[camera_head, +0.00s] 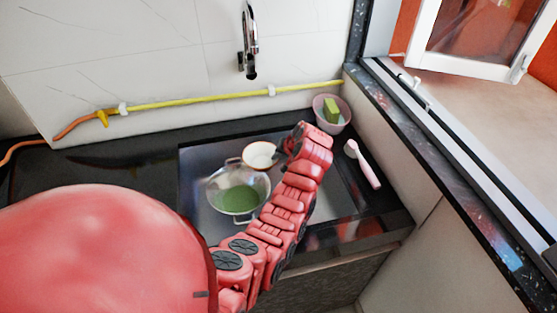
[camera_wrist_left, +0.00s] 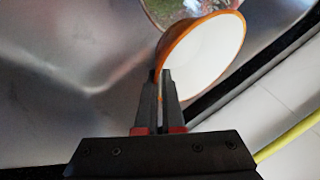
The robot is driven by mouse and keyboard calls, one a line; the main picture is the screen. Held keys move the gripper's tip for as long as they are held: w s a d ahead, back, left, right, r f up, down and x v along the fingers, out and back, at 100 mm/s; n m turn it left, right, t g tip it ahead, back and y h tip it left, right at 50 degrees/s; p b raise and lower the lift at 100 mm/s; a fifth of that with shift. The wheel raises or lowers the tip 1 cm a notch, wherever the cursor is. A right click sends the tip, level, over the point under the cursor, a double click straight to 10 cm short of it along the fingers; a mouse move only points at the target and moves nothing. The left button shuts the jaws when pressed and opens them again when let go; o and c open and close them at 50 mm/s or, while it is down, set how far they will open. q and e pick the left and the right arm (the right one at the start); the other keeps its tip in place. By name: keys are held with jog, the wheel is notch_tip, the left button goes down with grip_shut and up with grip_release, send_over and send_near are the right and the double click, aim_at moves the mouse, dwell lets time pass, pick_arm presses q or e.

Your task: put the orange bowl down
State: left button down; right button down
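The orange bowl (camera_wrist_left: 215,55) has an orange outside and a white inside. In the left wrist view its rim and wall are between the two fingers of my left gripper (camera_wrist_left: 162,85), which are closed on it. In the head view the bowl (camera_head: 260,154) is over the sink area, beside the tip of my left gripper (camera_head: 283,155). The gripper's fingers are small and mostly hidden there. I cannot tell whether the bowl's base touches anything. My right gripper is not in view.
A metal strainer (camera_head: 238,215) with green showing inside is just in front of the bowl. A pink container (camera_head: 344,104) with a green sponge (camera_head: 331,110) stands at the back right, near a pink brush (camera_head: 366,170). A faucet (camera_head: 248,45) hangs above. A yellow pipe (camera_head: 200,99) crosses the wall.

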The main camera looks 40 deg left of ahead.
pick_arm(q)
jog(key=shift+f, duration=0.9)
jog(key=shift+f, duration=0.1)
